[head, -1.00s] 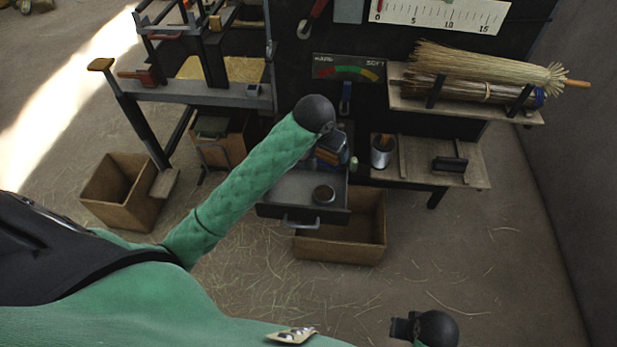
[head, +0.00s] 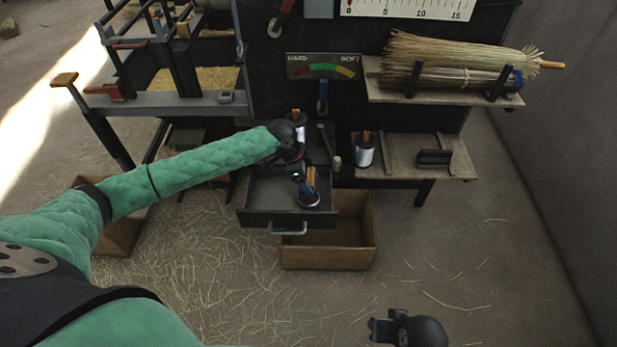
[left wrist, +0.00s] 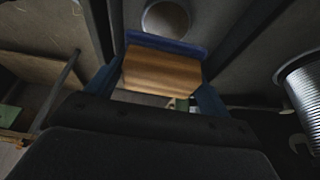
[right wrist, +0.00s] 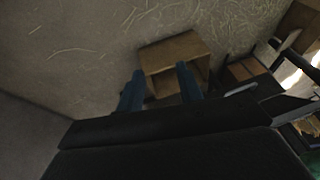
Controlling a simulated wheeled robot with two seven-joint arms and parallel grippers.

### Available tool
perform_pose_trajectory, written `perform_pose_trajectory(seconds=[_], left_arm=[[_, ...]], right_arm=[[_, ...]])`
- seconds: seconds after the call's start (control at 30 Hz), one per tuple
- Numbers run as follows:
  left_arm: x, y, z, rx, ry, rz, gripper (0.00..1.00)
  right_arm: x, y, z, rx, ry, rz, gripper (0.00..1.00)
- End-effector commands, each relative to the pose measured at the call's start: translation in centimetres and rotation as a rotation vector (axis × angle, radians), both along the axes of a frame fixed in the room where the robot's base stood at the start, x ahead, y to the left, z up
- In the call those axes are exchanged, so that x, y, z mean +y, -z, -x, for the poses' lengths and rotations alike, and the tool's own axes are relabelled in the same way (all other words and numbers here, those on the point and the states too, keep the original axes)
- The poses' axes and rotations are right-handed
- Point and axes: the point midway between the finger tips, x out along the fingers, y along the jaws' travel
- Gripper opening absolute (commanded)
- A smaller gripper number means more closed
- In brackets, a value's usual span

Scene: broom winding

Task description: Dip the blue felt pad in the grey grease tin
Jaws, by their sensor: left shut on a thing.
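My left gripper (head: 305,184) is shut on a wooden block (head: 313,180), pointing down over the open drawer. In the left wrist view the wooden block (left wrist: 162,72) sits between the fingers, with the blue felt pad (left wrist: 167,43) along its far edge. The round grey grease tin (head: 310,201) stands in the drawer right below the block. The tin (left wrist: 166,18) also shows just beyond the pad, which hides part of its rim. I cannot tell whether the pad touches the grease. My right gripper (right wrist: 160,82) is open and empty, far from the drawer.
The drawer (head: 262,190) is pulled out above a cardboard box (head: 340,258). Bundled straw (head: 455,62) lies on the upper shelf. The floor at right is clear.

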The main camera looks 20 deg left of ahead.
Motion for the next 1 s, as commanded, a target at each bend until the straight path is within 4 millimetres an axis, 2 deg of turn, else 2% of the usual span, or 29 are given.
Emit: perform_pose_trajectory(seconds=[0.4,0.77,1.0], left_arm=[[0.0,2.0,0.0,-0.001,-0.001,0.000,0.63],[0.0,2.9,0.0,-0.001,-0.002,0.000,0.63],[0.0,3.6,0.0,-0.001,-0.003,0.000,0.63]], right_arm=[[2.5,3.0,-0.7,-0.058,-0.015,-0.057,0.36],[3.3,5.9,-1.4,-0.096,-0.009,-0.077,0.36],[3.9,8.4,-1.7,-0.114,-0.006,-0.089,0.36]])
